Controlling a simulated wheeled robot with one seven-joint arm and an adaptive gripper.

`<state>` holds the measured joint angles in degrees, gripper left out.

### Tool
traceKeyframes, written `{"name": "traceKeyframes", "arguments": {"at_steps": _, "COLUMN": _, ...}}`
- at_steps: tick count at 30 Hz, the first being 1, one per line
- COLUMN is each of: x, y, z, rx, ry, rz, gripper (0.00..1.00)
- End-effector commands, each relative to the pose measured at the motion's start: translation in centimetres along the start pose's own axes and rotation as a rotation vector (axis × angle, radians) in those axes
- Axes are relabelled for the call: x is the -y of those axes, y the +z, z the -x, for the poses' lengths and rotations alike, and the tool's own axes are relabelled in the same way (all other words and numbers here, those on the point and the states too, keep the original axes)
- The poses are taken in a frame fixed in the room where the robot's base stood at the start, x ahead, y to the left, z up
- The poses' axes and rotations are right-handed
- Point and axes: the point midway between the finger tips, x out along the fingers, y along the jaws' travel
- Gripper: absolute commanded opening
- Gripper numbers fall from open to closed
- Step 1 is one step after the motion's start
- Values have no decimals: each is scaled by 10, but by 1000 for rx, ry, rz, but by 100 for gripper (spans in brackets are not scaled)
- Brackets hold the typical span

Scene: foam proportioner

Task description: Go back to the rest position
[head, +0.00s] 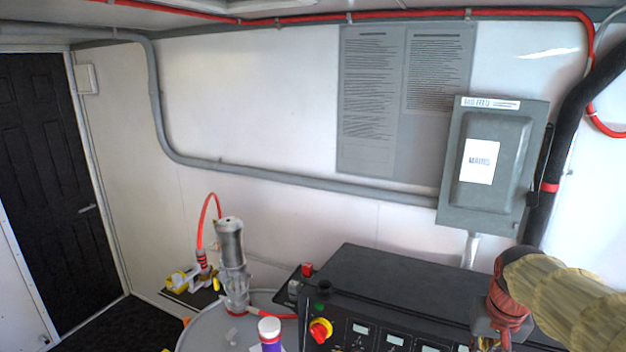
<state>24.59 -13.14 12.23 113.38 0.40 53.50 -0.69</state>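My gripper does not show clearly anywhere in the head view, so I cannot see its fingers or whether it holds anything. A grey upright pump-like cylinder (232,262) stands on a round grey drum top (205,335) at the lower middle left. A red hose (206,215) arches up behind it. A white-capped bottle with a purple band (270,335) stands in front of the cylinder at the bottom edge. A black control console (395,290) with small displays and a red-and-yellow knob (320,330) is to the right.
A tan ribbed sleeve or hose with a reddish wrap (565,295) fills the lower right, in front of the console. A grey electrical box (492,160) and grey conduit (300,180) are on the white wall. A black door (50,180) is at left, with dark floor before it.

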Motion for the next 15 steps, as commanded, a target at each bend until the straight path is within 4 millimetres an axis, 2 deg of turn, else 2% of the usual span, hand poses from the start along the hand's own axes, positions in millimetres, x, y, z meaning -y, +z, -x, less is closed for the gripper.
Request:
{"name": "traceKeyframes", "arguments": {"at_steps": 1, "x": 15, "y": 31, "z": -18, "rx": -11, "ry": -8, "rz": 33, "gripper": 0}}
{"name": "traceKeyframes", "arguments": {"at_steps": 6, "x": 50, "y": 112, "z": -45, "rx": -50, "ry": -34, "rz": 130, "gripper": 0}}
{"name": "traceKeyframes", "arguments": {"at_steps": 12, "x": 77, "y": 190, "z": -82, "rx": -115, "ry": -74, "rz": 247, "gripper": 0}}
{"name": "traceKeyframes", "arguments": {"at_steps": 15, "x": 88, "y": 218, "z": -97, "rx": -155, "ry": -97, "rz": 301, "gripper": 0}}
